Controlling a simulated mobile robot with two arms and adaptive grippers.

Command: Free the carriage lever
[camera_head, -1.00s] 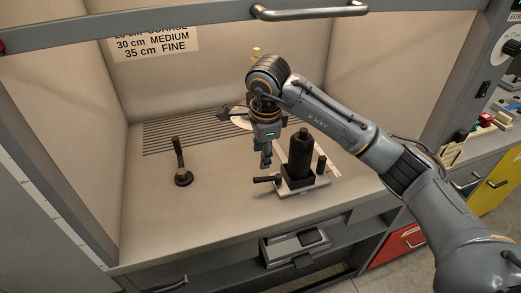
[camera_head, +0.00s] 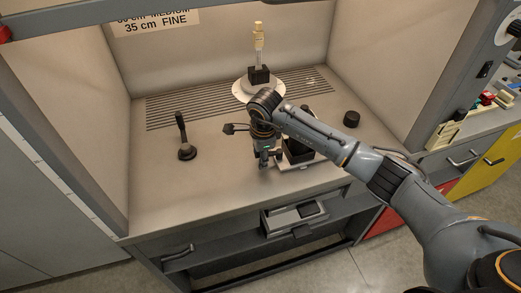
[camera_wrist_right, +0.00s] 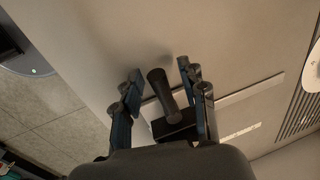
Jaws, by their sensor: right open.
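The carriage is a black block (camera_head: 299,151) on a pale base plate (camera_head: 296,166) near the bench front. My right forearm and wrist cover much of it in the head view. My right gripper (camera_head: 267,160) points down at its left side, close to the bench. In the right wrist view, the open fingers of my right gripper (camera_wrist_right: 163,88) stand on either side of a short black lever handle (camera_wrist_right: 160,84). The handle comes out from the black block (camera_wrist_right: 175,125). I cannot tell whether a finger touches it. My left gripper is not in view.
An upright black lever (camera_head: 183,138) on a round foot stands on the left of the bench. A white disc (camera_head: 276,92) carries a black holder and a yellow-topped piece (camera_head: 259,42) at the back. A black knob (camera_head: 351,118) stands at right. The front left bench is clear.

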